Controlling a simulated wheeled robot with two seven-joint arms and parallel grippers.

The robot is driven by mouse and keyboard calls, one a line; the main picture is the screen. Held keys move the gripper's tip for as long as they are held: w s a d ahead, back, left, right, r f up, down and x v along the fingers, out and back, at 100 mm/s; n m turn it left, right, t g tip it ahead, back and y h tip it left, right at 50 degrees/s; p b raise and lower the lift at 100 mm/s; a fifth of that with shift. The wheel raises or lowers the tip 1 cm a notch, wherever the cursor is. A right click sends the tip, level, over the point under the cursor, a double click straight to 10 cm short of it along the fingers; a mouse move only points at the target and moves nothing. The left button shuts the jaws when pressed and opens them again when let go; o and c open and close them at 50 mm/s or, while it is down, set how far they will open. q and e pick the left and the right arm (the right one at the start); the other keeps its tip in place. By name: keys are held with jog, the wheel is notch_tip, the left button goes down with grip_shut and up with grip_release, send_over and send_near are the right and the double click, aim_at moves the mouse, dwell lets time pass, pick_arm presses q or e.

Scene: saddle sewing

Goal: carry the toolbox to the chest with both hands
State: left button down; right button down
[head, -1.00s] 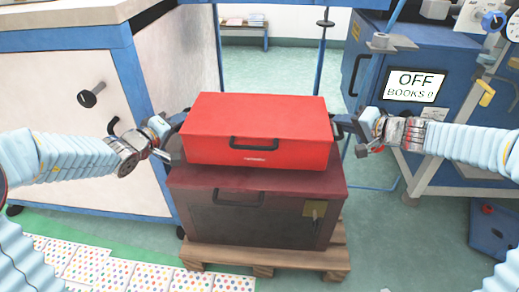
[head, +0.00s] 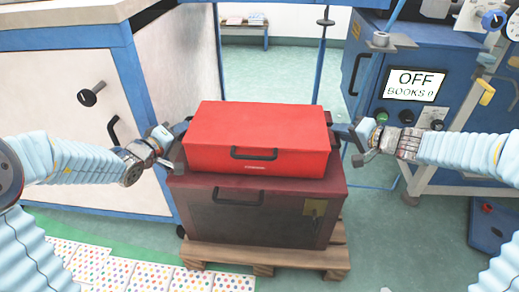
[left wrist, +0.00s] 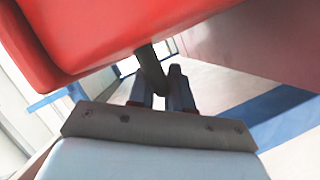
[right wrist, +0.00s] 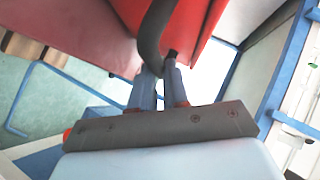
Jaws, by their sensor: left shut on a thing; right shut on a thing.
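The red toolbox (head: 258,130) is level, directly over the dark red chest (head: 250,215) in the head view. Whether it touches the chest lid cannot be told. My left gripper (head: 180,130) is at the toolbox's left end, shut on its dark side handle; the handle between the fingers shows in the left wrist view (left wrist: 152,72). My right gripper (head: 340,130) is at the right end, shut on the other side handle, which shows in the right wrist view (right wrist: 152,35). The chest has a dark front handle and a brassy latch plate (head: 315,208).
The chest stands on a wooden pallet (head: 262,258). A white cabinet (head: 75,125) is close on the left. A blue machine with an OFF screen (head: 416,85) stands at the right. Dotted sheets (head: 100,268) lie on the floor at front left.

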pick_arm(q)
jog(key=shift+d+f, duration=0.15)
jog(key=shift+d, duration=0.1)
pick_arm(e)
jog(key=shift+a+f, duration=0.15)
jog(key=shift+a, duration=0.1)
pick_arm(q)
jog(key=c, duration=1)
grip_release()
jog(key=shift+a+f, duration=0.1)
jog(key=shift+c, duration=0.2)
pick_arm(e)
jog(key=c, duration=1.1)
grip_release()
jog(key=shift+d+f, duration=0.1)
pick_arm(q)
jog(key=shift+s+a, duration=0.1)
pick_arm(e)
jog(key=shift+d, duration=0.1)
